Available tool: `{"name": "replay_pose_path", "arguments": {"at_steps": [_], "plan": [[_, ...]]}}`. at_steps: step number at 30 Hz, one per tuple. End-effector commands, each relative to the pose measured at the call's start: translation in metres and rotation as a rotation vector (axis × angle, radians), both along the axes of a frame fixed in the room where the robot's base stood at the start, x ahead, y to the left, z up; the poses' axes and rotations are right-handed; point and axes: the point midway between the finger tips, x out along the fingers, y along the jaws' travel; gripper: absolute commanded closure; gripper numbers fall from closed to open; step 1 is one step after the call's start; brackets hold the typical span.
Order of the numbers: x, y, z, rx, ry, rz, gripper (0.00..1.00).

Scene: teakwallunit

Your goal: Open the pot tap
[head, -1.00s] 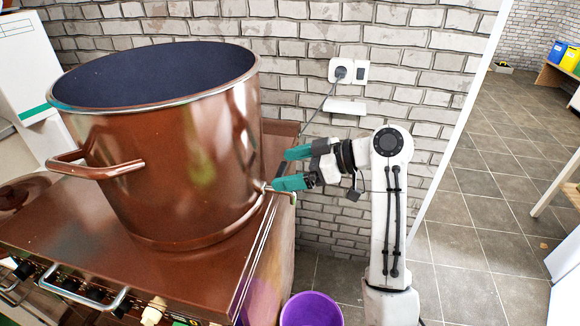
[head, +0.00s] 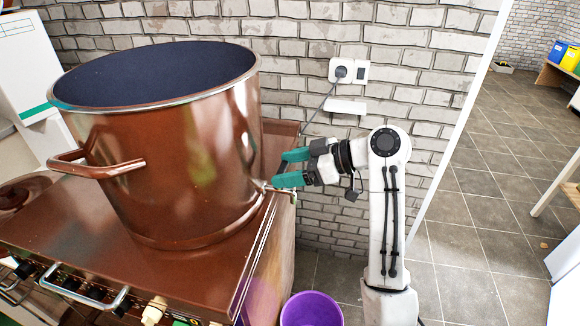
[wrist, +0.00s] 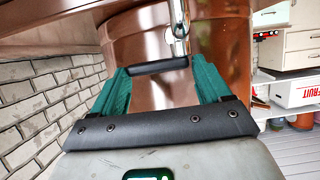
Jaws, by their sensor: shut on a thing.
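A large copper-coloured pot (head: 180,160) stands on the brown cooker top. Its small metal tap (head: 283,190) sticks out low on the right side. The tap's metal pipe shows in the wrist view (wrist: 179,25), with a black handle bar (wrist: 158,66) below it. My gripper (head: 287,168) is at the tap, right of the pot. Its two teal fingers, seen in the wrist view (wrist: 160,72), are at either end of the black bar and shut on it. The inside of the tap is hidden, and I see no liquid running.
A purple bucket (head: 311,309) stands on the floor below the cooker's right edge. A brick wall with a socket (head: 341,70) and cable is behind my gripper. A rail (head: 80,290) runs along the cooker front.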

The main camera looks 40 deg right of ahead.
Motion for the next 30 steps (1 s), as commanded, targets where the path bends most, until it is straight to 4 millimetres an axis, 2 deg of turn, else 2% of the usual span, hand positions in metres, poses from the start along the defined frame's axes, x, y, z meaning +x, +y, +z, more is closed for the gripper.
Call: {"name": "replay_pose_path", "arguments": {"at_steps": [11,30], "plan": [[-0.005,0.0,0.002,-0.002,-0.002,-0.127,0.54],[-0.022,0.009,0.003,-0.002,-0.005,-0.692,0.54]]}}
